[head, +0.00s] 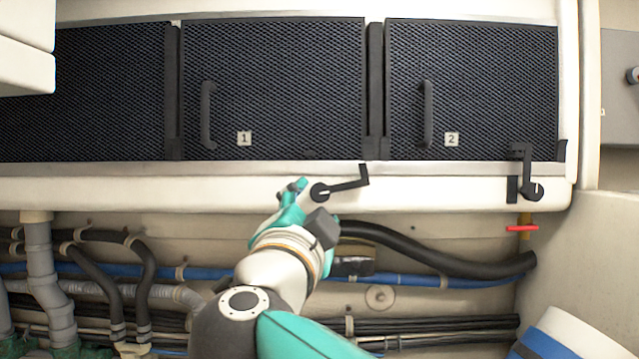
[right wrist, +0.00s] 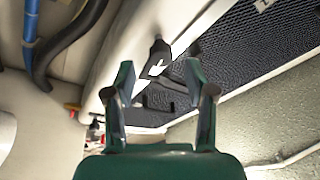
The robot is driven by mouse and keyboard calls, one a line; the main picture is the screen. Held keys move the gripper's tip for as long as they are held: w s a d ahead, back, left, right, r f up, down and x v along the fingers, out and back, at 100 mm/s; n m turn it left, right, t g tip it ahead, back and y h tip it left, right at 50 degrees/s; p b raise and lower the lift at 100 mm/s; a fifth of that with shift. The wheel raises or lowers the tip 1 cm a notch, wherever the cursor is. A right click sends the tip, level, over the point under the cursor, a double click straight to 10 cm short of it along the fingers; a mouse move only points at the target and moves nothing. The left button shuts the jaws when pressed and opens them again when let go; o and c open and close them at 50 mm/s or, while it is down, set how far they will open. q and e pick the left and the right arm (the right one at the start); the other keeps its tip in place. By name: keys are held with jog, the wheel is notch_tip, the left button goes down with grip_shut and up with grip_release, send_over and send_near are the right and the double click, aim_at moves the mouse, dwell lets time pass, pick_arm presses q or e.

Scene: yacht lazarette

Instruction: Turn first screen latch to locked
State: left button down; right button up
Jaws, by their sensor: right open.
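The first screen latch (head: 320,192) is a black pivot on the pale ledge below the screen labelled 1 (head: 270,90). Its handle points right and slightly up, with a bent-up end below the gap between the screens. My right gripper (head: 296,188) is at the left of this pivot, close to it; touching cannot be told. In the right wrist view the right gripper (right wrist: 159,76) is open, with a black latch part (right wrist: 157,54) bearing a white mark showing between and beyond its fingers. My left gripper is not in view.
A second latch (head: 535,190) below the screen labelled 2 (head: 470,80) has its handle upward. Black hoses (head: 450,262) and a blue pipe (head: 430,281) run below the ledge. A red valve handle (head: 522,228) is at the right. The space before the screens is clear.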

aim_at(318, 197)
jog(key=p+x, duration=0.1)
jog(key=x, duration=0.4)
jog(key=shift+w+r+p, duration=0.1)
jog(key=shift+w+p, duration=0.2)
jog(key=shift+w, duration=0.1)
jog(key=shift+c, duration=0.3)
grip_shut()
